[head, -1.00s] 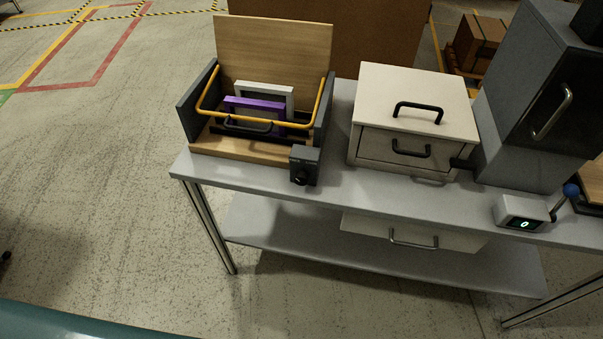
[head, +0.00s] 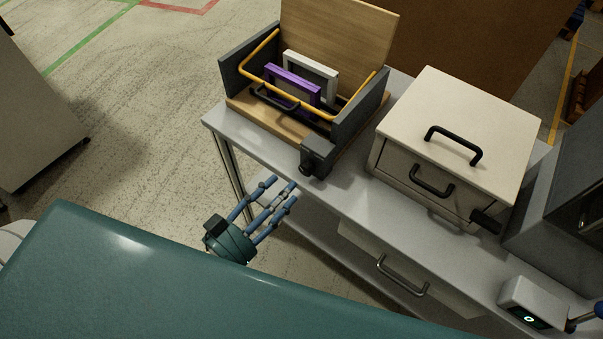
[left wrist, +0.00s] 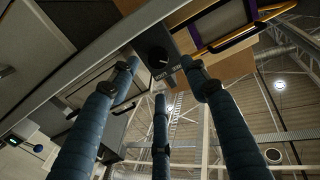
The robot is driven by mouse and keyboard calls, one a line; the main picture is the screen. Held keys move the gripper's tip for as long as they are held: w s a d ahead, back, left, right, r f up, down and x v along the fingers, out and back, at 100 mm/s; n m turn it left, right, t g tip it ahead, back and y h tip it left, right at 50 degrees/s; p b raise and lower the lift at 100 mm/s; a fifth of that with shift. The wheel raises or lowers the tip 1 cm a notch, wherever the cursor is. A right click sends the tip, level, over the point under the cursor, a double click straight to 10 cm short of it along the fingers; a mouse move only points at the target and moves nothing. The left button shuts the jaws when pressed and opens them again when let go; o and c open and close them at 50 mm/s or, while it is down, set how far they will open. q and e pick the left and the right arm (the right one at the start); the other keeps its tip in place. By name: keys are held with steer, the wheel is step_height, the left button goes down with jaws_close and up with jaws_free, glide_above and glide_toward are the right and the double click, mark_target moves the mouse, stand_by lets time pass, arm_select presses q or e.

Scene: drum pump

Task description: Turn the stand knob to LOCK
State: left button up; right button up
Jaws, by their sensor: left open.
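The stand knob (head: 307,168) is a dark round knob on a dark box (head: 320,151) at the front right corner of the wooden stand (head: 255,112). The knob also shows in the left wrist view (left wrist: 158,55), with a pale mark and small lettering that I cannot read surely. My left gripper (head: 283,189) is open and empty, in front of the table edge, below and left of the knob. In the left wrist view its blue fingers (left wrist: 158,70) spread around the line to the knob, apart from it. My right gripper is not in view.
The stand holds a purple frame (head: 292,84) and a grey frame (head: 312,72) behind a yellow bar (head: 254,76). A cream box with black handles (head: 455,120) stands right of it on the grey table (head: 352,198). A small counter device (head: 533,302) sits at lower right.

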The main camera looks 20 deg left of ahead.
mark_target(304, 172)
arm_select(q)
steer(key=b+x, duration=0.1)
steer(key=x, duration=0.5)
steer(key=shift+f, duration=0.1)
steer(key=shift+w+d+b, duration=0.25)
steer(key=shift+w+b, duration=0.05)
steer(key=shift+w, duration=0.15)
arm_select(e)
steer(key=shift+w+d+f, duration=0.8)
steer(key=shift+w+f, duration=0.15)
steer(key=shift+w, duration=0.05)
arm_select(q)
steer(key=c, duration=1.1)
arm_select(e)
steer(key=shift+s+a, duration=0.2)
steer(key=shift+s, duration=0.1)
